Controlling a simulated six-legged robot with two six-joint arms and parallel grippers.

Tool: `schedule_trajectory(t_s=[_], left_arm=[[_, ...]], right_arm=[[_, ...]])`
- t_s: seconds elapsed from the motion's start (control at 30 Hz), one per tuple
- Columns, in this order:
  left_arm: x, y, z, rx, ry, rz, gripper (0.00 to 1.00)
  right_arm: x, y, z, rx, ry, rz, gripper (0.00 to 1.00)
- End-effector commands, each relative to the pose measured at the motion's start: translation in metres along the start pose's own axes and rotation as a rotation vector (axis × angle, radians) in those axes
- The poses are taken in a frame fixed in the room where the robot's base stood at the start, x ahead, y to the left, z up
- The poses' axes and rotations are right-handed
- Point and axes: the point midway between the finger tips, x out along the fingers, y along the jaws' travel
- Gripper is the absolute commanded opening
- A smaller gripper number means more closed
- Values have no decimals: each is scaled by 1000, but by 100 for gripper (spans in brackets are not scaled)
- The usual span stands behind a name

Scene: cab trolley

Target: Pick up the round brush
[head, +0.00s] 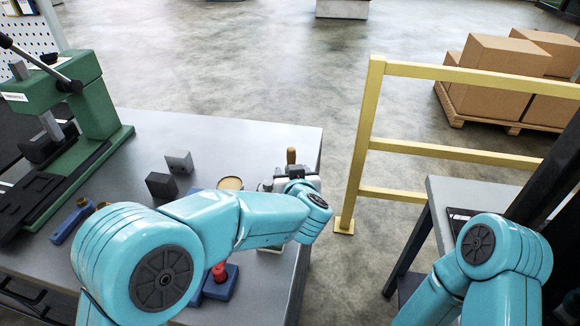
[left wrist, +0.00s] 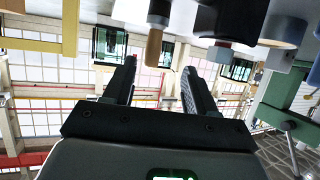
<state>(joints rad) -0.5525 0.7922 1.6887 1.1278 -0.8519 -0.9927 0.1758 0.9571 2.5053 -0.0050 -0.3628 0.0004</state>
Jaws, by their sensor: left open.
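An upright wooden handle (head: 291,156), which looks like that of the round brush, shows just beyond my left gripper (head: 292,172) near the far right corner of the grey bench. The gripper hides what is below the handle. In the left wrist view, which is upside down, the brown handle (left wrist: 153,50) with a pale metal part (left wrist: 159,12) lies in line with the gap between the fingers of my left gripper (left wrist: 158,72). The jaws are open with nothing gripped; I cannot tell whether the handle is between the tips or beyond them. My right gripper is out of view.
A green press (head: 95,105) stands on the left of the bench (head: 225,140). Dark blocks (head: 161,185), a round tan-topped item (head: 230,183) and a blue base (head: 222,285) with a red part are nearby. A yellow railing (head: 365,140) stands right of the bench.

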Motion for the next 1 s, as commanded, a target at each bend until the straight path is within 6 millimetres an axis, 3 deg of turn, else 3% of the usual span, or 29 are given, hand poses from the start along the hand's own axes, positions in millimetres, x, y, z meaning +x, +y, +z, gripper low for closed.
schedule_trajectory(t_s=[0.2,0.43,0.7,1.0], left_arm=[[42,0,0,0,-1,-1,56],[60,1,-2,0,-1,0,56],[100,6,-5,0,0,-1,56],[106,6,-5,1,1,1,56]], right_arm=[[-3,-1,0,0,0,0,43],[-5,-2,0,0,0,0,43],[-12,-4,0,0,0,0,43],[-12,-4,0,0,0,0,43]])
